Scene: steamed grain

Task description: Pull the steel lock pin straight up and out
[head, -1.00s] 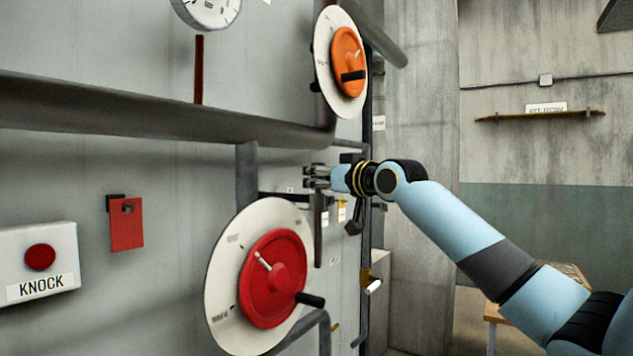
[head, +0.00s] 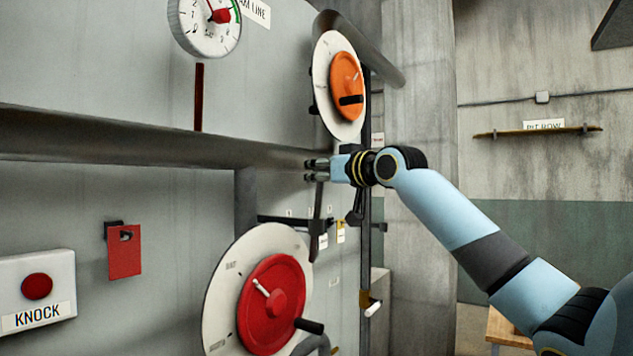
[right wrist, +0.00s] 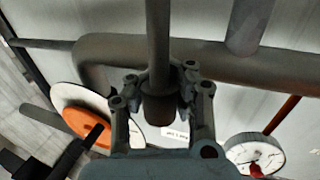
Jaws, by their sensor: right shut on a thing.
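The steel lock pin (head: 318,200) is a grey rod hanging below my right gripper (head: 311,170) in the head view, leaning slightly. Its lower part passes by the dark wall bracket (head: 285,220), and its lower end shows below the bracket, close to the red wheel's plate. Whether it is clear of the bracket cannot be told. In the right wrist view, the fingers of my right gripper (right wrist: 160,90) are shut on the thicker end of the pin (right wrist: 158,40). My left gripper is not in view.
A red wheel (head: 270,305) on a white plate is below, an orange wheel (head: 346,85) above. A thick horizontal pipe (head: 150,140) runs at the gripper's height. A gauge (head: 205,25), a red tag (head: 124,255) and a KNOCK box (head: 50,265) are on the wall.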

